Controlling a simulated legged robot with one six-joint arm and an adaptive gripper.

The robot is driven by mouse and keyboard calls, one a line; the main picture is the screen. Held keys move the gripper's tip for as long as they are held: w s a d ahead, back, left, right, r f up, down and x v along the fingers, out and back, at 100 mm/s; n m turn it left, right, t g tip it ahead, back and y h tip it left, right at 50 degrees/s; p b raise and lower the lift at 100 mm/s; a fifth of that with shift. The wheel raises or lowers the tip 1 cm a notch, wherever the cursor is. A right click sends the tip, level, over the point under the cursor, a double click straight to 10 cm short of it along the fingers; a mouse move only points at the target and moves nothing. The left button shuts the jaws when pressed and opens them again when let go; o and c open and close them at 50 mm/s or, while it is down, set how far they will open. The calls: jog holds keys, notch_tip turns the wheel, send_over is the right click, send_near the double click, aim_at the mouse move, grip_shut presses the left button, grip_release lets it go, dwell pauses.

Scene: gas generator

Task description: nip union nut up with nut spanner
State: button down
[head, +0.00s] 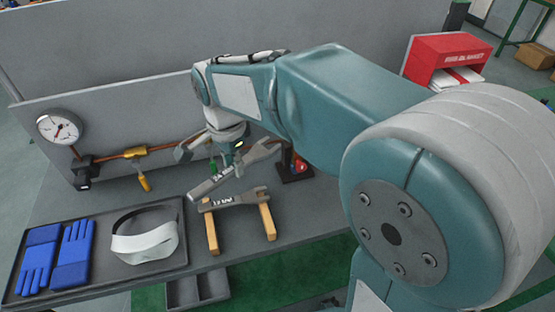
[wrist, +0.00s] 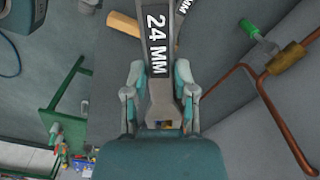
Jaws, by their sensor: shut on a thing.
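My gripper (head: 228,160) is shut on a grey spanner (head: 262,151), held tilted above the bench. In the wrist view my gripper's fingers (wrist: 158,88) close on both sides of the spanner (wrist: 157,45), which is marked 24 MM. Its far end leaves the top of that view. A brass fitting (wrist: 287,57) on copper pipe shows at the right of the wrist view, apart from the spanner. I cannot tell for sure that it is the union nut. In the head view my arm hides part of the pipe run.
A second spanner (head: 233,199) lies on a wooden rack (head: 268,222). A dark tray (head: 177,262) holds blue gloves (head: 73,254) and a white visor (head: 145,243). A green handle (wrist: 249,28) is near the brass fitting.

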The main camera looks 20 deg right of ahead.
aim_at(259, 148)
jog(key=shift+w+a, duration=0.2)
jog(key=shift+a, duration=0.35)
jog(key=shift+d, duration=0.1)
jog(key=shift+d, duration=0.15)
jog(key=shift+w+d, duration=0.15)
jog(key=shift+d, duration=0.25)
jog(key=shift+w+d, duration=0.55)
jog(key=shift+d, duration=0.45)
jog(key=shift+w+d, duration=0.55)
jog(key=shift+d, duration=0.4)
jog(key=shift+w+d, duration=0.55)
jog(key=shift+d, duration=0.45)
jog(key=shift+w+d, duration=0.1)
jog(key=shift+d, duration=0.05)
jog(key=shift+w+d, duration=0.35)
jog(key=shift+d, duration=0.3)
jog(key=shift+w+d, duration=0.35)
jog(key=shift+d, duration=0.25)
jog(key=shift+w, duration=0.1)
